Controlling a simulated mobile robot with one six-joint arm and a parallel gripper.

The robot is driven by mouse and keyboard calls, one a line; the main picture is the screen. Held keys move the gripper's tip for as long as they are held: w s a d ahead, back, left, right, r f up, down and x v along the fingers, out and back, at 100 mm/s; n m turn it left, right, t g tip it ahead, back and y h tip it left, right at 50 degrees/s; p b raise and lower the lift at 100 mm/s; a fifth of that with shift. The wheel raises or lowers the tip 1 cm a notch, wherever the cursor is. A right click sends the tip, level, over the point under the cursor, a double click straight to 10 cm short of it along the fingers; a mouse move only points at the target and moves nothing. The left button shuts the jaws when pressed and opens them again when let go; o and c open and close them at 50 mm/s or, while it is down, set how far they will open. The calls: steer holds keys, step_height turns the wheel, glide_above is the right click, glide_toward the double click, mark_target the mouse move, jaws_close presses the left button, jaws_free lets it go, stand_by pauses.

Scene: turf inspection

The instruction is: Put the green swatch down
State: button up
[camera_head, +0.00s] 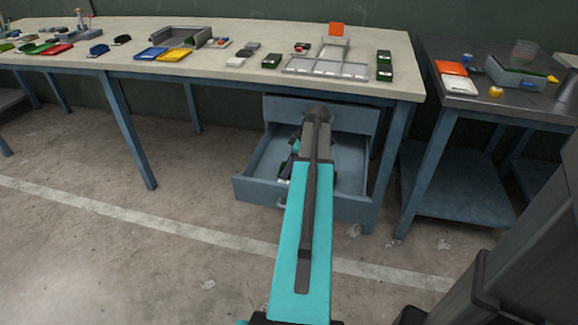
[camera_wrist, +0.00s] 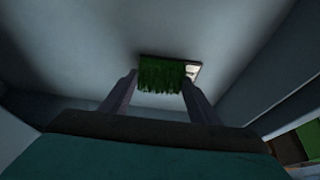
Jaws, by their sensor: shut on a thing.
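My gripper (camera_wrist: 160,78) is shut on the green swatch (camera_wrist: 160,74), a small grass-textured piece with a pale corner showing at its right, in the wrist view. The swatch sits between the two fingertips. The grey-blue walls and floor of the open drawer (camera_head: 262,160) surround it. In the head view my gripper (camera_head: 288,166) reaches down inside the drawer, with my arm in front hiding much of it. I cannot tell whether the swatch touches the drawer floor.
The workbench (camera_head: 225,65) above the drawer holds several swatches, a grey tray (camera_head: 187,36) and a pale compartment tray (camera_head: 325,68). A dark side table (camera_head: 497,95) stands at the right. Another green piece (camera_wrist: 310,138) shows at the wrist view's right edge. The concrete floor in front is clear.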

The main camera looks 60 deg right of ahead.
steer(key=shift+f, duration=0.1)
steer(key=o, duration=1.1)
steer(key=p+v, duration=0.1)
steer(key=v, duration=1.1)
steer(key=shift+p, duration=0.4)
